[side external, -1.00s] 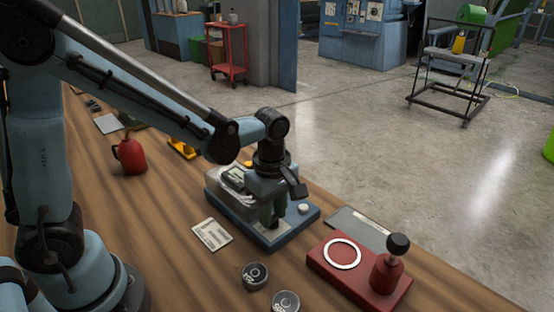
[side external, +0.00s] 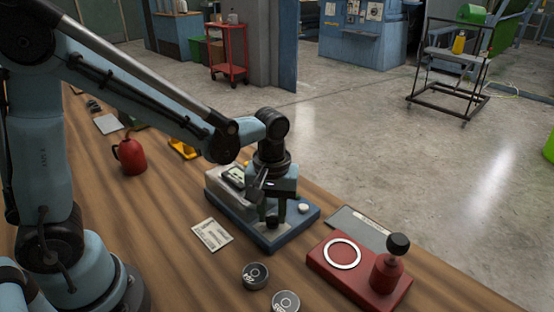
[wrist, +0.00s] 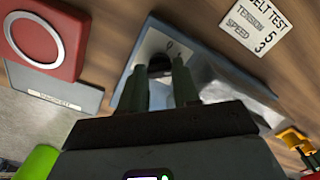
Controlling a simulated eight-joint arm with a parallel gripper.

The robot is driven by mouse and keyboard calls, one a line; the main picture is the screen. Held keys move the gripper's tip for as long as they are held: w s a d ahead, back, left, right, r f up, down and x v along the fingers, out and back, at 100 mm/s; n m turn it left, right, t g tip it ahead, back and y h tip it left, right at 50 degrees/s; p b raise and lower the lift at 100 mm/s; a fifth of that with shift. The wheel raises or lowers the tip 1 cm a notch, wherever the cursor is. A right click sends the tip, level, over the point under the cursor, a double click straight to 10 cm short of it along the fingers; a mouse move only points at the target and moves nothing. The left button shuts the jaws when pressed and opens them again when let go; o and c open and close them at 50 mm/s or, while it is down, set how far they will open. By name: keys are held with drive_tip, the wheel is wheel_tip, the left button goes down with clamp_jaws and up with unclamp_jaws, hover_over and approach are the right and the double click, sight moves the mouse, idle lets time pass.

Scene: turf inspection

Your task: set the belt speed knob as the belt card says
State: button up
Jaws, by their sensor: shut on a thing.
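The belt card (side external: 212,234) lies flat on the bench, left of the blue machine (side external: 285,238). In the wrist view the card (wrist: 258,28) reads belt test, tension 5, speed 3. My gripper (side external: 275,212) points down over the front of the machine. Its fingers are shut on a dark knob (side external: 271,221) on the machine's pale top plate. The knob (wrist: 160,63) also shows between the fingertips (wrist: 160,74) in the wrist view. The fingers cover part of it, and I cannot read its setting.
A red can (side external: 130,156) stands at the left. A grey plate (side external: 357,226) lies behind the red block.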

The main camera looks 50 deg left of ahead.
drive_tip(key=m, duration=0.4)
drive_tip(key=shift+m, duration=0.3)
drive_tip(key=m, duration=0.3)
drive_tip(key=shift+m, duration=0.3)
drive_tip(key=m, duration=0.4)
drive_tip(key=shift+m, duration=2.1)
drive_tip(key=o, duration=1.1)
drive_tip(key=shift+c, duration=0.2)
drive_tip(key=shift+r, duration=0.15)
